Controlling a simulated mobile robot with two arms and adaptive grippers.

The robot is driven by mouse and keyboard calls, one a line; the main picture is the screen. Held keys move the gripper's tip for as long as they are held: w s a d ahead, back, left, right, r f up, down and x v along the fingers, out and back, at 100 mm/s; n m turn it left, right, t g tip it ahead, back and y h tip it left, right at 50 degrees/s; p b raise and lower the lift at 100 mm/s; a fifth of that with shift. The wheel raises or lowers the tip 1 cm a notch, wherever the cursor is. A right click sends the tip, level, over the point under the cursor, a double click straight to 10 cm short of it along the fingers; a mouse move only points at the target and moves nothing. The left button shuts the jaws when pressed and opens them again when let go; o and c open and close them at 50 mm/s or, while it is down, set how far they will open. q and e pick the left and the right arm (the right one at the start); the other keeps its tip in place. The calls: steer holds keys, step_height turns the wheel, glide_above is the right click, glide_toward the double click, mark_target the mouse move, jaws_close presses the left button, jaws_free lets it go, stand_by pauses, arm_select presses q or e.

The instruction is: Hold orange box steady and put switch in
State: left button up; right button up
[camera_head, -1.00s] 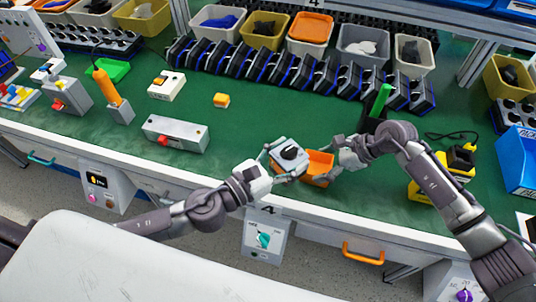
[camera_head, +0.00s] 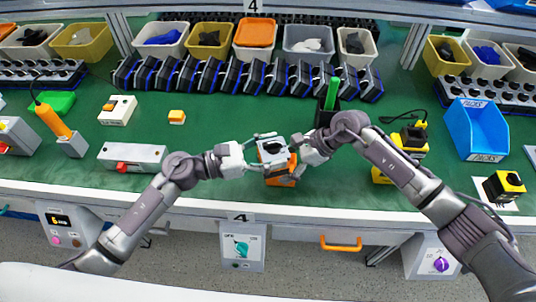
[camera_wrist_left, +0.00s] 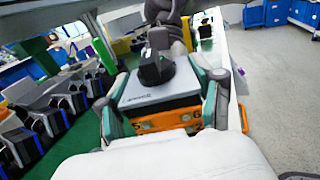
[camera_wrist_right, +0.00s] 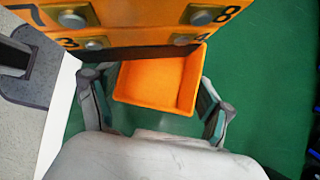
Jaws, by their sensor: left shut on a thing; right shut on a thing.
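The switch (camera_head: 271,150) has a light grey top plate and a black knob. My left gripper (camera_head: 262,153) is shut on it; in the left wrist view the fingers clasp the switch (camera_wrist_left: 150,90) from both sides, above its orange base. The orange box (camera_head: 283,176) is open-topped, and my right gripper (camera_head: 299,158) is shut on it. In the right wrist view the box (camera_wrist_right: 160,80) shows an empty interior between the fingers. The switch's numbered orange underside (camera_wrist_right: 130,20) is over its far part. I cannot tell whether they touch.
A grey box with a red button (camera_head: 133,157) lies on the green bench (camera_head: 215,150) to the left. A black holder with a green tool (camera_head: 331,100) and yellow-black parts (camera_head: 408,142) stand to the right. A row of black devices (camera_head: 250,78) lines the back.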

mark_target(282, 142)
arm_select(q)
steer(key=w+m+g, duration=0.2)
steer(key=g, duration=0.1)
steer(key=shift+d+m+g+h, duration=0.3)
steer(key=shift+d+h, duration=0.1)
steer(key=shift+w+d+f+m+g, duration=0.15)
steer(key=shift+w+m+g, duration=0.15)
steer(key=shift+g, duration=0.25)
steer(key=shift+w+a+f+m+g, duration=0.1)
steer(key=shift+w+m+g, duration=0.15)
steer(key=shift+g, duration=0.3)
arm_select(e)
steer(key=shift+f, duration=0.1)
arm_select(q)
steer(key=shift+w+d, duration=0.2)
steer(key=shift+d, duration=0.55)
steer(key=shift+a+f, duration=0.1)
steer(key=shift+a, duration=0.05)
steer(key=shift+f, duration=1.05)
steer(key=shift+f, duration=0.1)
steer(key=shift+f, duration=1.65)
steer(key=o, duration=1.4)
